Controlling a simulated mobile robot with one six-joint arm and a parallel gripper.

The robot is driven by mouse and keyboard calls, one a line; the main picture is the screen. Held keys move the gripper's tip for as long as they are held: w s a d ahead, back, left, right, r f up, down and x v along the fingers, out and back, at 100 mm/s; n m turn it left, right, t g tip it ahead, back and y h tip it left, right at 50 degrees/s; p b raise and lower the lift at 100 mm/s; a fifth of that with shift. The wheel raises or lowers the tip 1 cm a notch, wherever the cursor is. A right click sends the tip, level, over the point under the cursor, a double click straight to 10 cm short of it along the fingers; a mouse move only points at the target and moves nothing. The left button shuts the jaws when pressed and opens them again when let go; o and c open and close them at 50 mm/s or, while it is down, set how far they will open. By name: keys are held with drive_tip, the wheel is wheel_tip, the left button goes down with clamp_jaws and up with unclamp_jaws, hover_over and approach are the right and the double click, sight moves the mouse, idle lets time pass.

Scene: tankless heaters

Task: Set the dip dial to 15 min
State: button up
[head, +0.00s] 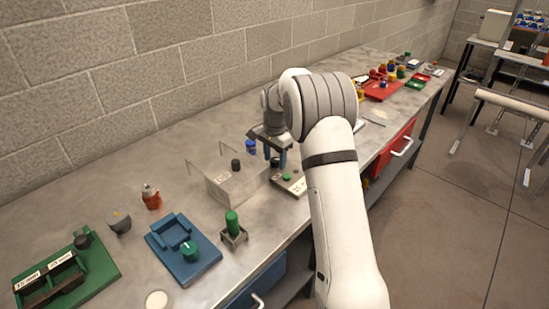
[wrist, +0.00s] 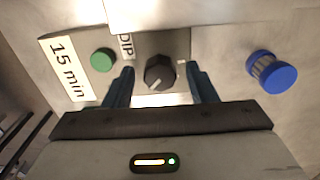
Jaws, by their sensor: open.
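The dip dial (wrist: 160,72) is a dark round knob with a pale pointer mark, on a light panel in the wrist view. The mark points toward the lower left of that picture. A "DIP" label (wrist: 126,46) sits just left of the dial, and a "15 min" label (wrist: 68,68) is farther left. My gripper (wrist: 161,82) is open, with one blue finger on each side of the dial; I cannot tell whether they touch it. In the head view my gripper (head: 275,157) is over the panel (head: 291,187), and the dial is mostly hidden by the fingers.
A green button (wrist: 103,60) is close to the left finger; it also shows in the head view (head: 287,177). A blue-capped item (wrist: 272,73) stands to the right in the wrist view. A grey metal box (head: 232,184) stands beside the panel. A blue fixture (head: 183,250) is nearer.

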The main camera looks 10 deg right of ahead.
sight(275, 159)
drive_tip(key=shift+r+b, duration=0.3)
drive_tip(key=shift+r, duration=3.6)
